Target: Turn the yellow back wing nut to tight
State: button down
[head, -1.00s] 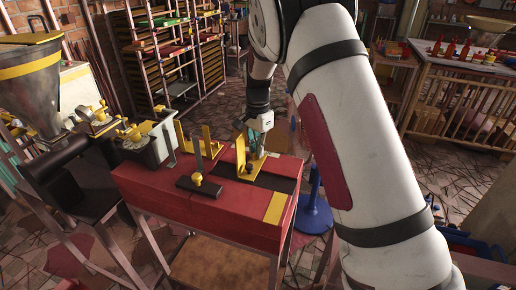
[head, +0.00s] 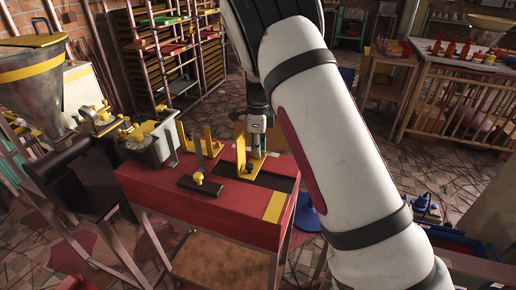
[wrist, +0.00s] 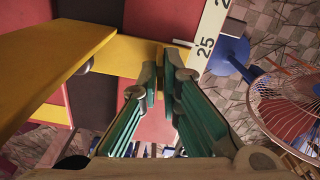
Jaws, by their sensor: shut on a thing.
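My gripper (head: 258,152) points down at the back part of the red bench top, beside an upright yellow bracket (head: 241,155). In the wrist view its green-sided fingers (wrist: 161,78) are closed together on a small yellow-brown piece (wrist: 161,56), which I take to be the back wing nut. The fingers hide most of it, so its angle and tightness cannot be read. The piece sits at the yellow foot strip (wrist: 125,54) of the bracket. A separate yellow knob (head: 198,178) stands on a black bar nearer the front, apart from my gripper.
The red bench (head: 215,208) carries another yellow bracket (head: 183,140) and a tall dark upright. A metal vise-like device (head: 150,150) stands left. A caged fan (wrist: 290,105) is beyond.

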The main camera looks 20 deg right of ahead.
jog(key=shift+w+r+m, duration=0.1)
jog(key=shift+m, duration=0.8)
jog(key=c, duration=1.8)
grip_release()
notch_tip(320, 180, up, 12)
